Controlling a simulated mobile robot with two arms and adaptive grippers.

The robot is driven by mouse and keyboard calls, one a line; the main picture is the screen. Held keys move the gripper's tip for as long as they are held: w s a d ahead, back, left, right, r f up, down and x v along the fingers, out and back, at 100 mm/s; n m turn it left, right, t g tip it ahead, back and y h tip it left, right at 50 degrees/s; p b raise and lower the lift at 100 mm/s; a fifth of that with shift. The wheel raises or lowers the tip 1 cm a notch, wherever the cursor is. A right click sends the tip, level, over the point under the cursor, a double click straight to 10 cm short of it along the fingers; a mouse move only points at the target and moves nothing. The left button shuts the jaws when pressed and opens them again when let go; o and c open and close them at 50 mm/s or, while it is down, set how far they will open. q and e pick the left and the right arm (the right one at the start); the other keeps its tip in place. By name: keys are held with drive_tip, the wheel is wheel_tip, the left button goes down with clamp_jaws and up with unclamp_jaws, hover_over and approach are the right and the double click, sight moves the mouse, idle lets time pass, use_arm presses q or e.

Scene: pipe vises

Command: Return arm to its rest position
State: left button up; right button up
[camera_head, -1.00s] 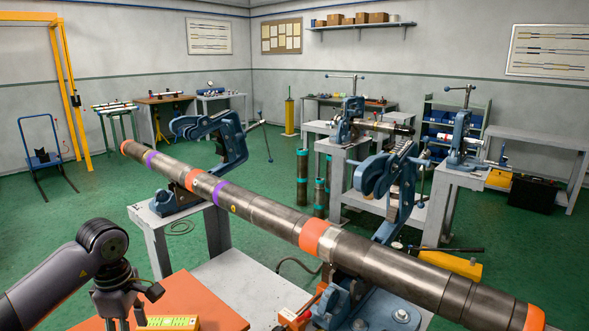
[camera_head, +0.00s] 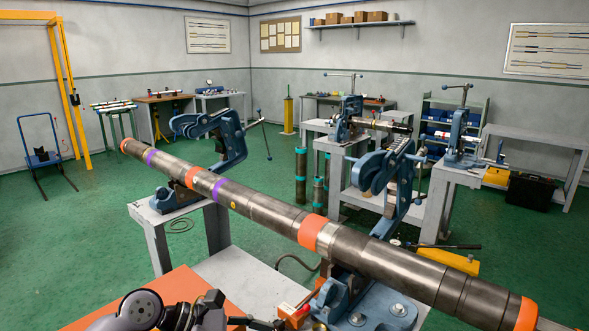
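My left arm comes in along the bottom edge. Its rounded grey joint shows at the lower left, and the dark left gripper (camera_head: 258,322) points right, low in the picture, over the near edge of the orange-topped surface (camera_head: 175,290). Its fingers are small and partly cut off by the frame, so I cannot tell whether they are open or shut. The yellow level is not visible. My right arm and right gripper are not in view.
A long pipe (camera_head: 265,212) with orange and purple bands rests across two blue vises (camera_head: 220,140) (camera_head: 385,180). Close right of my gripper are a red-orange block (camera_head: 293,313) and the near vise base (camera_head: 375,308).

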use_arm(q)
drive_tip(key=s+d+r+n+t+h, duration=0.1)
drive_tip(key=d+r+n+t+h, duration=0.2)
drive_tip(key=d+r+n+h, duration=0.3)
drive_tip(key=w+a+r+n+t+y, duration=0.25)
drive_tip(key=a+r+n+t, duration=0.4)
drive_tip(key=n+t, duration=0.55)
drive_tip(key=s+a+f+n+g+y, duration=0.2)
drive_tip(key=a+f+n+y, duration=1.3)
drive_tip(key=n, duration=0.9)
drive_tip(key=s+f+n+g, duration=0.4)
drive_tip(key=s+f+g, duration=0.3)
drive_tip(key=s, duration=0.5)
drive_tip(key=s+f+n+g, duration=0.3)
drive_tip(key=s+f+g, duration=0.2)
drive_tip(key=s+f, duration=0.6)
wheel_tip(320, 180, down, 22)
drive_tip(key=f, duration=0.1)
drive_tip(key=s+a+f+g, duration=0.2)
drive_tip(key=s+f, duration=1.5)
drive_tip(key=shift+s+f, duration=0.35)
drive_tip(key=shift+s, duration=0.05)
